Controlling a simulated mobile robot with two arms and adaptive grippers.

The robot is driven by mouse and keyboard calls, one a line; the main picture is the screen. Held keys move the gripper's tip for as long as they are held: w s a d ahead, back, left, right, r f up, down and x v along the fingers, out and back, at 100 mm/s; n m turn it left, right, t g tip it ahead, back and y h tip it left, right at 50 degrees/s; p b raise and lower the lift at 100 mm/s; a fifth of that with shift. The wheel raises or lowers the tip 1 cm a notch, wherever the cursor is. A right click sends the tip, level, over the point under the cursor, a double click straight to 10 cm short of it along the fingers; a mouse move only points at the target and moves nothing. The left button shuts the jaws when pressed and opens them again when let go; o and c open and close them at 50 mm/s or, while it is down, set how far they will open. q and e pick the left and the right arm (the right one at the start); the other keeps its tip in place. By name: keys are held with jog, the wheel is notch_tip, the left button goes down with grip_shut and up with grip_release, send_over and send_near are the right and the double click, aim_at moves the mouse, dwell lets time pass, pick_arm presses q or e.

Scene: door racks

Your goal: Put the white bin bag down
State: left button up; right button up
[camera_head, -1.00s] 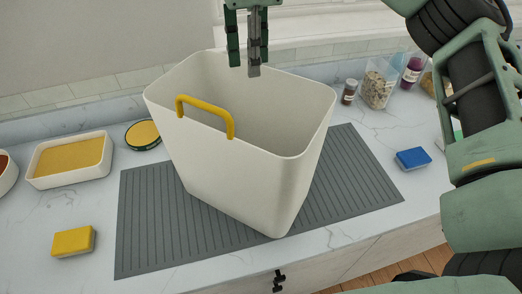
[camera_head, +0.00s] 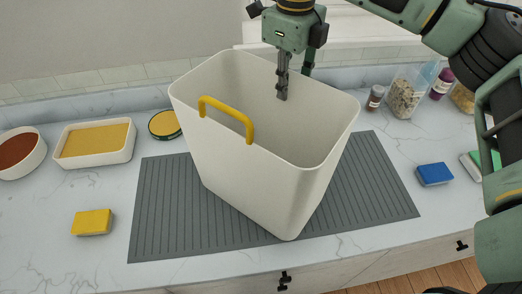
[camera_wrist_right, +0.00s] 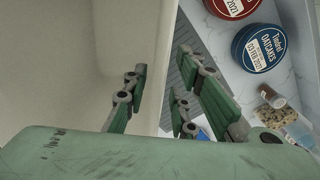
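No soft bag shows. The white bin (camera_head: 250,165) is a rigid, open-topped tub with a yellow handle (camera_head: 228,116) on its near-left rim. It stands upright on the grey ribbed mat (camera_head: 165,215) and looks empty, though its floor is hidden. My right gripper (camera_head: 295,80) points down at the bin's far rim, one finger inside and the other behind the wall. In the right wrist view, the bin's pale wall (camera_wrist_right: 75,50) lies between the spread fingers of the gripper (camera_wrist_right: 165,95); I see no clear grip. My left gripper is out of view.
On the left are a yellow sponge (camera_head: 92,222), a tray of yellow food (camera_head: 95,142), a brown-filled bowl (camera_head: 18,152) and a round tin (camera_head: 165,124). On the right are a blue sponge (camera_head: 434,174) and jars (camera_head: 404,95). The mat's right part is clear.

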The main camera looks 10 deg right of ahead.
jog(key=shift+f, duration=0.85)
jog(key=shift+c, duration=0.4)
grip_shut()
